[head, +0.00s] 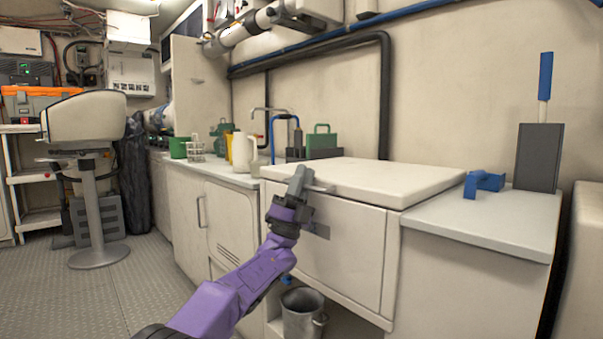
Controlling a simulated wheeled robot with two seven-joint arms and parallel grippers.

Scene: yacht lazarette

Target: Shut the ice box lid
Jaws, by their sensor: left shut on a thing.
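The ice box (345,255) is a white front panel set in the counter. Its pale, thick lid (375,180) lies on top, flat or very nearly so; I cannot tell if a thin gap is left under it. A small handle (322,189) sticks out at the lid's front left edge. My left gripper (299,178), on a purple arm, is at that front edge and shut on the lid handle. The fingers hide part of the handle. My right gripper is not in view.
A blue clamp-like object (482,183) and a grey holder (539,157) stand on the right counter. A white jug (244,152) and green caddy (321,142) stand behind. A metal bucket (302,313) sits below. A stool (92,180) stands on open floor at left.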

